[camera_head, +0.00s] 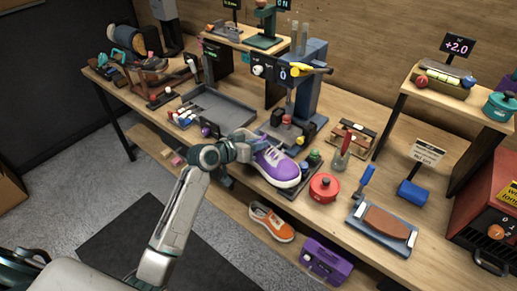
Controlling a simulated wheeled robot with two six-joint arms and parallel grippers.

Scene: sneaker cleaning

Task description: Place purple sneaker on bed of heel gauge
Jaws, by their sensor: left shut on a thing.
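The heel gauge (309,88) is a tall blue-grey upright with a "0" display, just behind the sneaker. Its dark bed (308,168) shows beside and below the sneaker, which covers most of it. I cannot tell whether the sole touches the bed. My right gripper is not in view.
A grey tray (224,111) lies left of the gauge. An orange sneaker (271,221) and purple box (326,262) sit on the lower shelf.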

